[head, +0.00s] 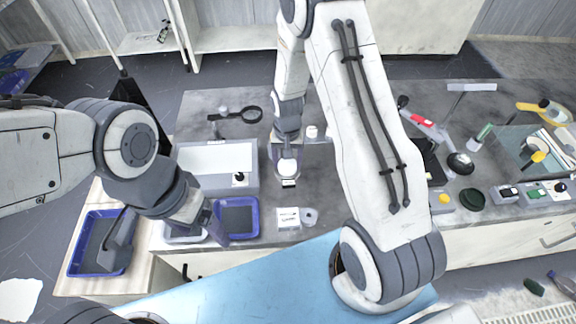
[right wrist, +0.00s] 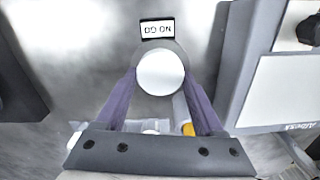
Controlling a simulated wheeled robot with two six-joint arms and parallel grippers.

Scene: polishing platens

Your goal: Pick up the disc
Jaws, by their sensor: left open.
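The disc (right wrist: 160,72) is round, white and flat, seated in a grey round-ended holder in the right wrist view. In the head view the disc (head: 287,167) shows pale under my right gripper (head: 287,172). The right gripper's two purple fingers (right wrist: 160,85) reach down on either side of the disc. Whether they touch or press it I cannot tell. My left gripper (head: 166,240) is open and empty at the left, over the small trays near the bench's front edge.
A label (right wrist: 157,28) lies just beyond the disc. A white-topped box (head: 217,158) stands left of the right gripper. Blue trays (head: 88,262) (head: 252,203) are at the left. A white card (head: 287,217) lies in front. Tools and small devices crowd the right side.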

